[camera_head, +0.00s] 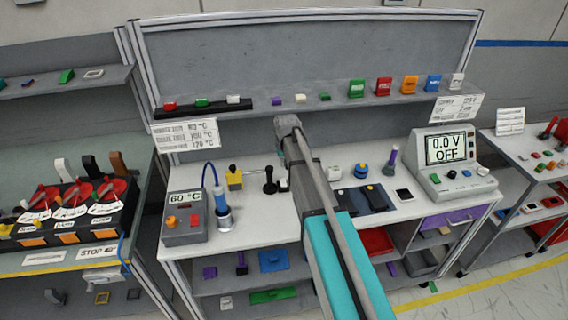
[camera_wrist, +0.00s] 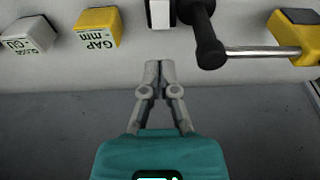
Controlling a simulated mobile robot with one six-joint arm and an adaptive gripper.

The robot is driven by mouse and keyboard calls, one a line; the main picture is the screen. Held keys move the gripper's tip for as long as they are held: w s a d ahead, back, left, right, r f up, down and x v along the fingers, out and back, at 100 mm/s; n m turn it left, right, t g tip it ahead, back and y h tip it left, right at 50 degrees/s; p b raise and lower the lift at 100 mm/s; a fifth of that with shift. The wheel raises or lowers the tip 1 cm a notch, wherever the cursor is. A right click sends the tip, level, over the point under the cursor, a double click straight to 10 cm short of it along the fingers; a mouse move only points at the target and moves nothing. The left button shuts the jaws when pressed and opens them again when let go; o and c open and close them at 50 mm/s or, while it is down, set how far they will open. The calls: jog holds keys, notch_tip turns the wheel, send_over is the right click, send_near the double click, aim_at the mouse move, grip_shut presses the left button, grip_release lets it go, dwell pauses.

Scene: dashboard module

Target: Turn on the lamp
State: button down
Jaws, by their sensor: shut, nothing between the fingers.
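My gripper (camera_wrist: 159,66) shows in the wrist view, its two grey fingertips together and nothing between them. Beyond the tips stand a small white-and-black block (camera_wrist: 159,14) and a black part with a round knob-like end (camera_wrist: 210,50); the fingers appear apart from both. In the head view my arm reaches over the middle of the workbench, and I cannot make out its fingertips there. I cannot tell which thing is the lamp or its switch. Part of the bench behind my arm is hidden.
In the wrist view a yellow block marked GAP mm (camera_wrist: 99,25) and a white block (camera_wrist: 29,34) stand left; a yellow box (camera_wrist: 294,36) with a metal rod stands right. In the head view a 60 °C box (camera_head: 184,222) and a 0.0 V OFF meter (camera_head: 452,168) flank the bench.

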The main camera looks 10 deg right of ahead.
aim_at(284, 180)
jog(key=shift+w+f+b, duration=0.3)
jog(key=shift+f+b, duration=1.15)
jog(key=shift+f, duration=0.1)
jog(key=shift+w+f+b, duration=0.3)
jog(key=shift+f+b, duration=1.2)
jog(key=shift+f, duration=0.1)
jog(key=shift+w+f+b, duration=0.3)
jog(key=shift+f+b, duration=1.15)
jog(key=shift+f, duration=0.1)
jog(key=shift+d, duration=0.1)
